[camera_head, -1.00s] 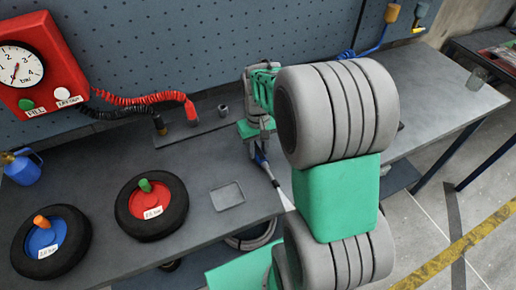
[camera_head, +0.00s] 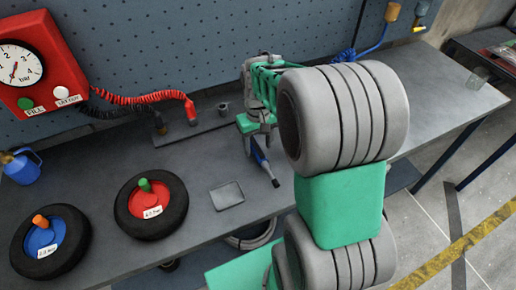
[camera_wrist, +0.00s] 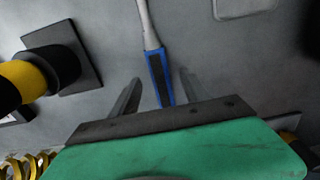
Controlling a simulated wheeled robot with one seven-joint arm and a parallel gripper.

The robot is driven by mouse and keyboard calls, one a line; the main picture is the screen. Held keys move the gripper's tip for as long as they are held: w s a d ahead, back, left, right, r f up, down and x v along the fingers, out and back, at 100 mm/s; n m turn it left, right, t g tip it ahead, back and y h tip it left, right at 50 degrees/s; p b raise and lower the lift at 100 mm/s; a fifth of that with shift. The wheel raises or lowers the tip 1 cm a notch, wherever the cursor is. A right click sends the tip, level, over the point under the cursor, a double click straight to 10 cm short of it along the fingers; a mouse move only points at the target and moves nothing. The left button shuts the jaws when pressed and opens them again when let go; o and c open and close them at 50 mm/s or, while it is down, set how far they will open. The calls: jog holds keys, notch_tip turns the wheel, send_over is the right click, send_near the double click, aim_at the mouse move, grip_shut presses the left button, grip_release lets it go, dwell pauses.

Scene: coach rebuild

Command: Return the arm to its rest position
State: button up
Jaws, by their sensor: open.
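My gripper (camera_wrist: 158,90) shows in the wrist view with two grey fingers spread apart and nothing clamped between them. A tool with a blue and black handle (camera_wrist: 158,75) and a grey shaft appears in the gap between the fingers, over the grey bench top. I cannot tell how far below the fingers it is. In the head view the blue tool (camera_head: 261,160) is by the end of my arm, near the bench's front. My arm is bent, with its end over the bench. My fingertips are not clear in the head view.
Two tyres, one with a red hub (camera_head: 152,212) and one with a blue hub (camera_head: 40,238), lie on the bench (camera_head: 330,215) at left. A red gauge box (camera_head: 40,65) with coiled hoses is on the pegboard behind. A yellow and black part (camera_wrist: 40,75) is left in the wrist view.

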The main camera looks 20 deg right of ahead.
notch_tip(320, 180, up, 6)
jog(key=shift+f, duration=0.25)
jog(key=shift+s+a+r, duration=0.1)
jog(key=shift+r, duration=0.1)
jog(key=s+a+r+t, duration=0.2)
jog(key=s+a+t, duration=0.1)
jog(key=s+a, duration=0.5)
jog(key=shift+s+r+t, duration=0.2)
jog(key=shift+s+t, duration=0.1)
jog(key=shift+s, duration=0.75)
jog(key=shift+a, duration=0.1)
